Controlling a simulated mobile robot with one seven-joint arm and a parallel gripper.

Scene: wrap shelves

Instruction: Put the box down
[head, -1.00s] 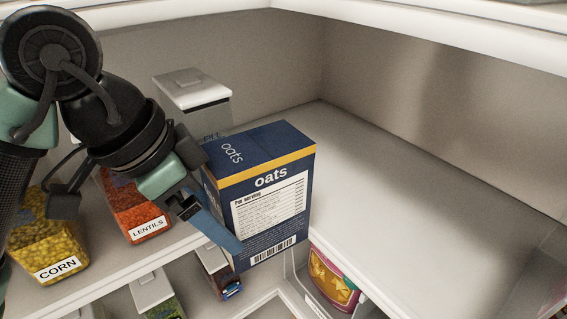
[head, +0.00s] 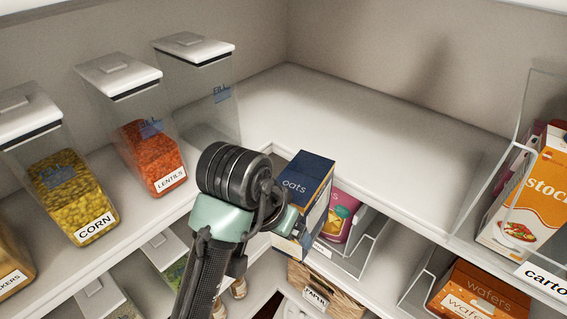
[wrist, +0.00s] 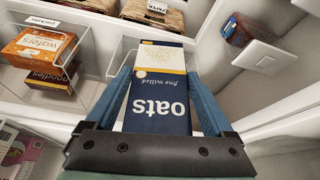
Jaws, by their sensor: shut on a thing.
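The oats box (head: 306,180) is dark blue with a pale lower part. In the head view it is near the middle, at the front edge of the upper shelf (head: 330,110), partly hidden by my arm. My gripper (head: 293,222) is shut on it. In the wrist view the oats box (wrist: 158,95) sits between the two blue fingers of my gripper (wrist: 158,68), its lettering upside down. The head view does not make clear whether the box touches the shelf.
Clear jars of corn (head: 70,195) and lentils (head: 153,155) and an empty-looking jar (head: 205,95) stand at left. The corner shelf behind the box is bare. A clear bin (head: 475,215) with cartons is at right. Below are a pink packet (head: 340,215), a basket (head: 318,285) and wafers (head: 480,295).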

